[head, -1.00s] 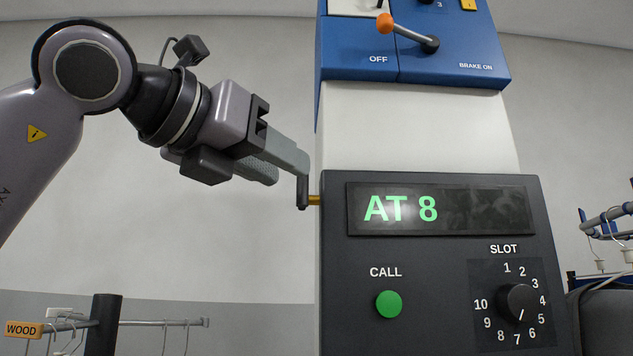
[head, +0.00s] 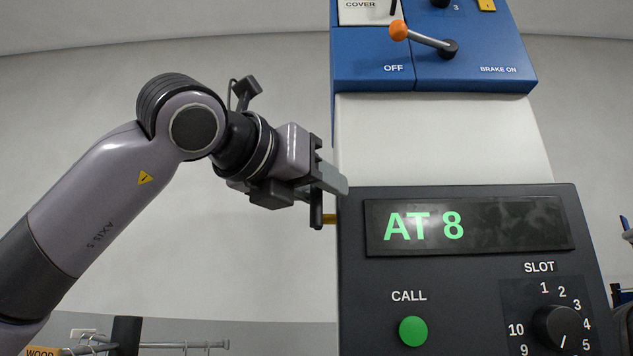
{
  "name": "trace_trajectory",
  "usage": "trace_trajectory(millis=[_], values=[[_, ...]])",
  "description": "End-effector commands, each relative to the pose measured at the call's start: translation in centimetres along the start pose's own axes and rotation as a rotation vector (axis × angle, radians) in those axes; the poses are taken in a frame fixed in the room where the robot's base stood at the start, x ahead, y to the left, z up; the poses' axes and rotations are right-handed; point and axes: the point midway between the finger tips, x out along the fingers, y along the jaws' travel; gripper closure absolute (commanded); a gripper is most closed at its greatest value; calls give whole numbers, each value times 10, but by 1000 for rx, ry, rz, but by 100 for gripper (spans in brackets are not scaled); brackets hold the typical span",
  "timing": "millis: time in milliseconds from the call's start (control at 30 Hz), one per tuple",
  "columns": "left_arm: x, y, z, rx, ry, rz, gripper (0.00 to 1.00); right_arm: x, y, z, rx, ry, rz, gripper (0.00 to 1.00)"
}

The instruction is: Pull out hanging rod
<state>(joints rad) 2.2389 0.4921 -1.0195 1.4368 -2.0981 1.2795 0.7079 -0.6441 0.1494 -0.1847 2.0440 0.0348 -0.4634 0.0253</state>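A grey metal rod (head: 185,346) with hangers shows at the lower left, cut off by the bottom edge; I cannot tell whether it is the rod named in the task. My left gripper (head: 328,182) is beside the left side of the dark control box. One pale grey finger shows clearly; the other is mostly hidden. A dark crank arm (head: 316,208) on a brass shaft (head: 329,219) stands just below and behind the fingers. Whether the gripper holds the crank's handle is hidden. My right gripper is out of view.
The control box (head: 350,290) has a display (head: 470,225) reading AT 8, a green CALL button (head: 413,331) and a SLOT dial (head: 562,327). Above is a blue panel (head: 460,72) with an orange-tipped lever (head: 398,30). A WOOD tag (head: 40,352) is at lower left.

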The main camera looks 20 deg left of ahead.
Motion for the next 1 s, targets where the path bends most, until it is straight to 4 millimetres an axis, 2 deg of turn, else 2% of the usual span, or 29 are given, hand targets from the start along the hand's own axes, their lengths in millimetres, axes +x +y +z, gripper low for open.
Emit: trace_trajectory(millis=[67,100,167,200,233,433,567,767,1000], values=[[0,0,0,0,0,0,61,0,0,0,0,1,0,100],[0,0,0,0,1,0,64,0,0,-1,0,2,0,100],[0,0,0,0,1,0,84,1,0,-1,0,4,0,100],[0,0,0,0,1,0,97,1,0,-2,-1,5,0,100],[0,0,0,0,1,-1,100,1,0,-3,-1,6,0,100],[-1,1,0,-1,1,0,100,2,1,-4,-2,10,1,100],[-7,10,-1,-4,0,1,100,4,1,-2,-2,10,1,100],[-29,46,-2,-7,0,6,100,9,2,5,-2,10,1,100],[-69,105,0,-6,-1,6,100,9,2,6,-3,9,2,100]])
